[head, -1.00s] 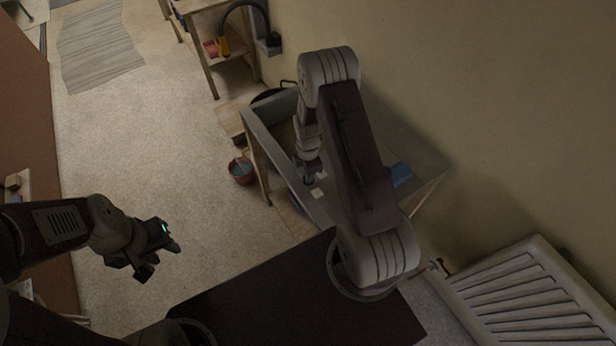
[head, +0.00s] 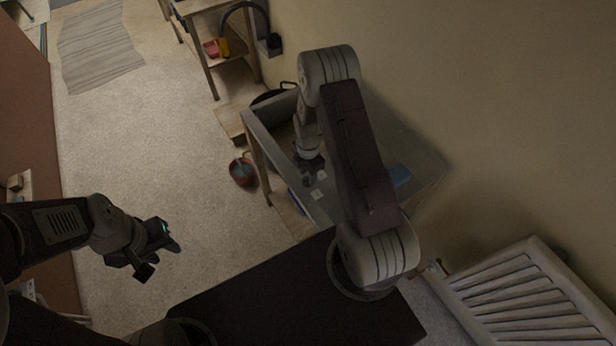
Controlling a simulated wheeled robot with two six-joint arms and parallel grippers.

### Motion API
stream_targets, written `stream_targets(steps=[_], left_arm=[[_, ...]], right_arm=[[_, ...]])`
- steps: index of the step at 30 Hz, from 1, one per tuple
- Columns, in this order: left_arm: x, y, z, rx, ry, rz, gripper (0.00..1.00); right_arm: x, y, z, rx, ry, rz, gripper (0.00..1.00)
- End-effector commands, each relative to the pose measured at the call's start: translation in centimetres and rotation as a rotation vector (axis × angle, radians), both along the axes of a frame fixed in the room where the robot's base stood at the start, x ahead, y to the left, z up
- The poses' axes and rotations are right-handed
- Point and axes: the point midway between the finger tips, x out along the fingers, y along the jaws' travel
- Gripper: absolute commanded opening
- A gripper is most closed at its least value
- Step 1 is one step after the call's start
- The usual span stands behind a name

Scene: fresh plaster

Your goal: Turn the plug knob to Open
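My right arm reaches over a grey trough-like table (head: 262,137) against the wall. Its gripper (head: 309,176) is low over the table, pointing down, close to two small pale labels, one (head: 321,175) beside it and one (head: 317,194) just below it. I cannot make out the plug knob; it may be the small dark shape at the fingertips or be hidden by the gripper and arm. Whether these fingers are shut or touch anything is too small to tell. My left gripper (head: 162,260) is open and empty above the floor at the left, away from the table.
A red bucket (head: 242,174) stands on the floor left of the table. A white radiator (head: 530,300) is on the wall at lower right. A wooden shelf unit (head: 207,70) stands behind. The floor between is clear.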

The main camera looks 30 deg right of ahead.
Motion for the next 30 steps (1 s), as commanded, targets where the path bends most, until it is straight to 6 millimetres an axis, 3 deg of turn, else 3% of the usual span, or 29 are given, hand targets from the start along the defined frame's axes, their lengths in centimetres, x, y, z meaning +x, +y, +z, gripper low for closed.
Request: stream_targets(steps=[1,19,30], left_arm=[[0.0,0.0,1.3,0.000,0.000,0.000,0.36],[0.0,0.0,8.3,0.000,0.000,0.000,0.36],[0.0,0.0,8.3,0.000,0.000,0.000,0.36]], right_arm=[[0.0,0.0,1.5,0.000,-0.001,0.000,0.36],[0.0,0.0,10.3,0.000,0.000,-0.001,0.36],[0.0,0.0,10.4,0.000,0.001,-0.001,0.36]])
